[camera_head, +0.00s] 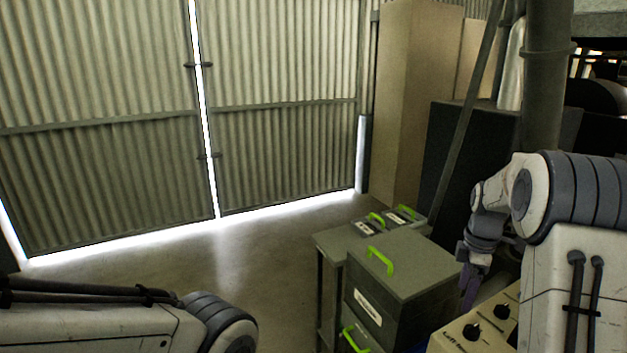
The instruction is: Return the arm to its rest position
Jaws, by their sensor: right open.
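My right arm comes in from the right edge, folded at its elbow. My right gripper (470,283) hangs down with its fingers pointing at the floor. It is open and I see nothing between its fingers. It is just right of a grey box with a green handle and above a beige control panel (478,328) with black knobs. My left arm (90,325) shows as a link and a dark joint at the bottom left. The left gripper is outside the picture.
The grey box (408,262) has bright green handles, and smaller green-handled cases (363,228) sit behind it on a grey table (328,245). A slanted bar (465,120) and a thick pipe (545,80) stand behind my right arm. The floor (250,265) before the corrugated doors (280,100) is clear.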

